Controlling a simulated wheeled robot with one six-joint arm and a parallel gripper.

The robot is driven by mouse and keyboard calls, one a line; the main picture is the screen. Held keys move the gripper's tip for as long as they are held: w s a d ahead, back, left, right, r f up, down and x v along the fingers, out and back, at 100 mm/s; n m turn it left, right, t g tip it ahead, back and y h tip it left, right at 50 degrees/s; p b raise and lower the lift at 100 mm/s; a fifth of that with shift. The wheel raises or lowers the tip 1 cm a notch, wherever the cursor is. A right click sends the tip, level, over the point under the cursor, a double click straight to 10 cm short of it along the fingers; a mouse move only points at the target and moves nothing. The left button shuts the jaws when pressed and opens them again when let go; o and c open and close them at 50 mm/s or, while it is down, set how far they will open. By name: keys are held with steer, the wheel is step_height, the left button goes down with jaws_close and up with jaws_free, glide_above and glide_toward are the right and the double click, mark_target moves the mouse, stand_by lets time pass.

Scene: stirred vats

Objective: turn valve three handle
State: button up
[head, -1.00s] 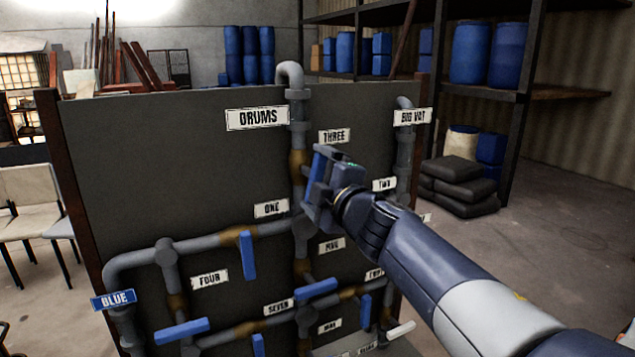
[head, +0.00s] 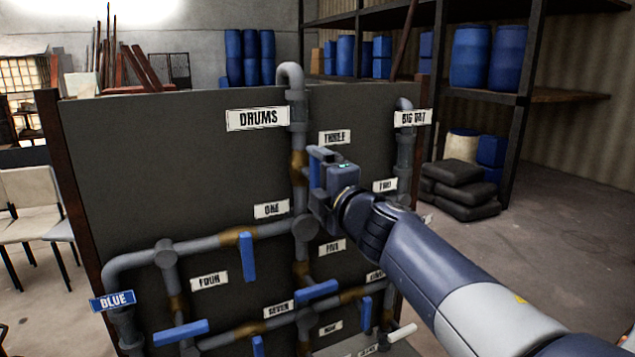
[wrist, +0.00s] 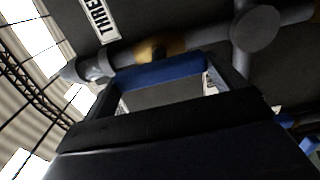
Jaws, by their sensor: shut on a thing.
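The valve three handle (head: 314,170) is a blue bar on the vertical grey pipe below the THREE label (head: 335,137). It hangs roughly upright beside the brass valve body (head: 298,168). My gripper (head: 322,182) is shut on this handle and hides part of it in the head view. In the wrist view the blue handle (wrist: 158,73) lies across between the two fingers, in front of the brass valve body (wrist: 168,47) and pipe. The THREE label (wrist: 97,18) also shows there.
The dark panel (head: 190,150) carries more pipes and blue valve handles, such as the one by label ONE (head: 248,256) and one lower in the middle (head: 316,291). The DRUMS sign (head: 257,118) is left of the pipe. Black sacks (head: 462,190) lie behind on the right.

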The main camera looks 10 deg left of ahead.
steer(key=o, duration=0.7)
steer(key=v, duration=1.1)
steer(key=shift+p, duration=0.4)
steer(key=shift+w, duration=0.1)
steer(key=x, duration=1)
steer(key=shift+w+a+b, duration=0.3)
steer(key=shift+b, duration=0.05)
